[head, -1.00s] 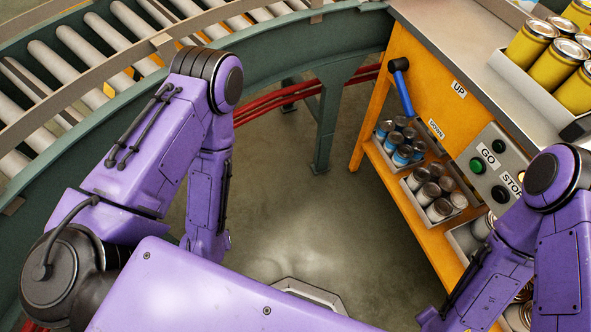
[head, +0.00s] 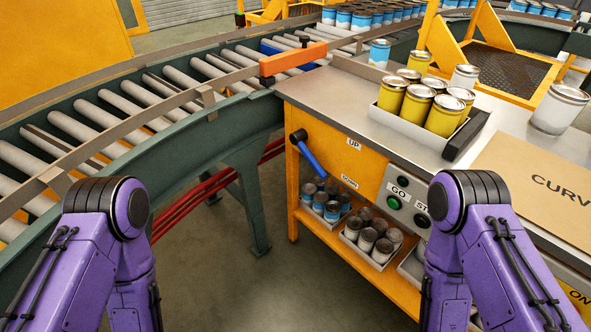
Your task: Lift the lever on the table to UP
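The lever (head: 310,157) is a blue handle on a black pivot (head: 298,135) at the left end of the orange table's front panel. It slants down and to the right from the pivot, its free end near the DOWN label (head: 349,181). The UP label (head: 354,143) sits higher on the panel, right of the pivot. My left arm shows at the lower left and my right arm at the lower right, both apart from the lever. Neither gripper shows; both are below the frame or hidden behind the arm links.
The table's metal top (head: 345,94) carries a tray of yellow cans (head: 417,103), loose cans and a cardboard sheet (head: 541,168). GO (head: 393,202) and STOP buttons are right of the lever. Cans stand on the lower shelf. A roller conveyor (head: 110,108) curves past the left, with an orange bar (head: 293,59) across it.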

